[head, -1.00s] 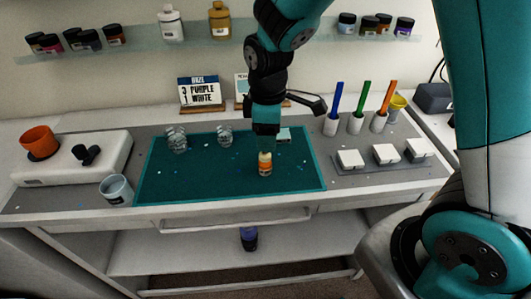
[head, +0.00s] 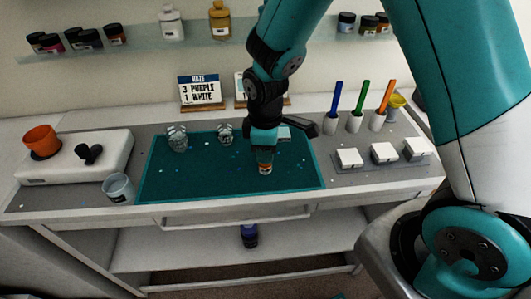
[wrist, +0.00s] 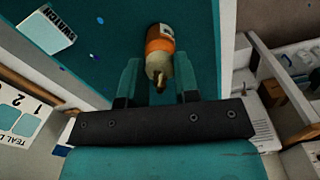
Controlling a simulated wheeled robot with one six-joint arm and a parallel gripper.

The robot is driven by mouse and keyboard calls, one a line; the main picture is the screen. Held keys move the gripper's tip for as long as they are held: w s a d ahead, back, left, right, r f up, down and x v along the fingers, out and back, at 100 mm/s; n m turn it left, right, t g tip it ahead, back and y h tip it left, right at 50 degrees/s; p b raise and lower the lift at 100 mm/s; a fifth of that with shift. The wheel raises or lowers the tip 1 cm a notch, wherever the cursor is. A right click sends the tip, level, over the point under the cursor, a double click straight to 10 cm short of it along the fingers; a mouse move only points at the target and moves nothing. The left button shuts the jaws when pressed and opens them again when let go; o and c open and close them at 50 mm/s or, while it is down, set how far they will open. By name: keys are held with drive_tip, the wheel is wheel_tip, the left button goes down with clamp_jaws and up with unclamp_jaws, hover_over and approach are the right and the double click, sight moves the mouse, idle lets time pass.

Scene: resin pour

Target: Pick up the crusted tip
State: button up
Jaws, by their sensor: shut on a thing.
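A small bottle with an orange band (head: 265,168) stands on the teal mat (head: 210,185), near the mat's front edge. In the wrist view the bottle (wrist: 160,42) has a pale cone-shaped top ending in a brown crusted tip (wrist: 159,80). My gripper (head: 264,153) points down over the bottle and hides its upper part in the head view. The bottle is still at mat level.
Two clear cups (head: 177,138) stand at the mat's back. A grey cup (head: 117,188) is left of the mat. White blocks (head: 349,158) and holders with colored sticks (head: 354,122) are to the right. A recipe card (head: 200,89) stands behind. The mat's front left is clear.

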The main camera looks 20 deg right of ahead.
drive_tip(key=shift+r, duration=0.1)
wheel_tip(320, 180, up, 23)
drive_tip(key=p, duration=0.2)
idle(0.7)
